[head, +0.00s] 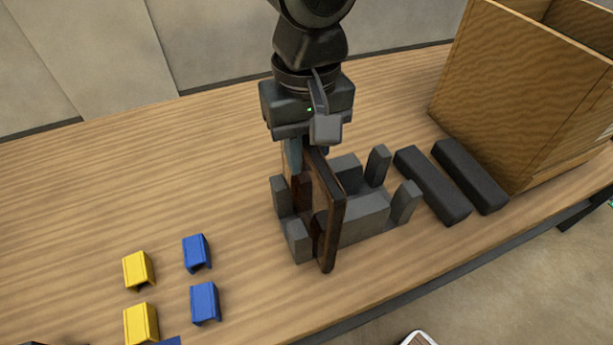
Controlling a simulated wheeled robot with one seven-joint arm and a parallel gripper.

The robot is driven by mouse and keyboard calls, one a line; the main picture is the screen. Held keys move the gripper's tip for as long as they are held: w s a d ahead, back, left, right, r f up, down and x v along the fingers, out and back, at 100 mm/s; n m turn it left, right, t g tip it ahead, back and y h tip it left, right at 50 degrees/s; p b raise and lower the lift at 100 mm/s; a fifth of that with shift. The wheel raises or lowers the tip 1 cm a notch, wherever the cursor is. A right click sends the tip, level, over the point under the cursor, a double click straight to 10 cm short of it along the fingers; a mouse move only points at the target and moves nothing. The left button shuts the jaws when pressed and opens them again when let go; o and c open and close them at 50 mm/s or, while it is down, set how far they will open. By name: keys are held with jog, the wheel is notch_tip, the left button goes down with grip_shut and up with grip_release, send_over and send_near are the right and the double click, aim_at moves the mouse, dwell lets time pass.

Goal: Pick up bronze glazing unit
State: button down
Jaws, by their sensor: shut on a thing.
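The bronze glazing unit (328,220) is a thin, dark brown framed panel standing upright on edge. It sits among the posts of a grey rack (364,218) on the wooden table. My gripper (308,160) points down from above and is shut on the panel's upper edge. Part of the panel's top and its far face are hidden by the gripper and the rack. I cannot tell whether its lower edge still touches the rack.
Two black bars (433,185) (471,177) lie right of the rack, beside a large open wooden box (520,90). Yellow clips (139,269) and blue clips (197,252) lie at the front left. The table's left and back left (130,170) are clear.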

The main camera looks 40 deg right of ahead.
jog(key=shift+r, duration=0.1)
notch_tip(320, 180, up, 18)
jog(key=shift+p, duration=0.35)
dwell(0.7)
